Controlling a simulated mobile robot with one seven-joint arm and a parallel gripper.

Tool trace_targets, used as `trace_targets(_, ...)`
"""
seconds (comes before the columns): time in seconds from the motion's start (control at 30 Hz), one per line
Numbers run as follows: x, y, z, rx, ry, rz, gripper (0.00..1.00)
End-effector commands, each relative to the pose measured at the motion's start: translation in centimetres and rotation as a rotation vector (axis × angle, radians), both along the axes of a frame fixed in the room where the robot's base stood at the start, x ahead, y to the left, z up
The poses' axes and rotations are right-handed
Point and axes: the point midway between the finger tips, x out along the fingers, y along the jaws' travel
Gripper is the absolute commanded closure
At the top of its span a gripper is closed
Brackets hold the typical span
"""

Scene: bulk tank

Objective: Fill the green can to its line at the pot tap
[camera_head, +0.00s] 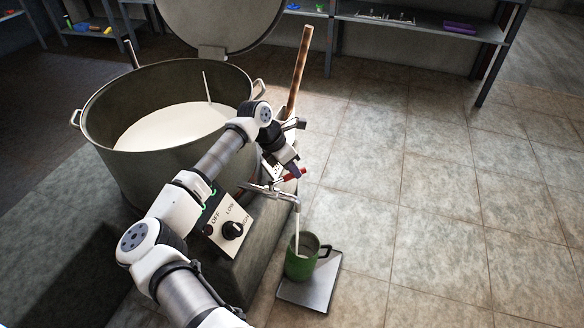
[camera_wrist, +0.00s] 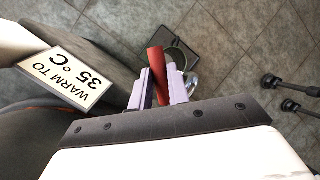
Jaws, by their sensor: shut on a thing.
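The green can (camera_head: 299,268) stands upright on a flat grey plate (camera_head: 318,290) below the pot tap (camera_head: 287,192). A thin white stream (camera_head: 297,235) runs from the spout into the can's open top. I cannot make out the fill line or the level inside. The tap's red handle (camera_head: 297,174) is between the fingers of my gripper (camera_head: 287,175). In the wrist view, my gripper (camera_wrist: 160,85) is shut on the red handle (camera_wrist: 156,65). The big metal pot (camera_head: 150,180) holds white liquid (camera_head: 170,127), with a stick standing in it.
A control box with a knob (camera_head: 232,230) sits beside the pot. A sign reading "WARM TO 35 °C" (camera_wrist: 68,78) is near my gripper. The pot's lid (camera_head: 225,20) stands raised behind. Shelves (camera_head: 420,27) line the back. The tiled floor at the right is clear.

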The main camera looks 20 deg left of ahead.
Motion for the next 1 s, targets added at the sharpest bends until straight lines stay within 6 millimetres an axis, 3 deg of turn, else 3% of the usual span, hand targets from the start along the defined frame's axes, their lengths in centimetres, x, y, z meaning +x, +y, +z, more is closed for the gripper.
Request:
trace_targets(0.03,0.0,0.0,0.0,0.000,0.000,0.001,1.00)
trace_targets(0.07,0.0,0.0,0.0,0.000,0.000,0.001,0.79)
trace_targets(0.2,0.0,0.0,0.0,0.000,0.000,0.001,0.60)
trace_targets(0.57,-0.1,0.2,0.5,0.001,-0.001,0.002,0.60)
trace_targets(0.77,-0.6,1.6,3.6,0.003,-0.002,0.004,0.60)
trace_targets(1.0,-1.5,3.7,8.6,0.003,-0.002,0.004,0.60)
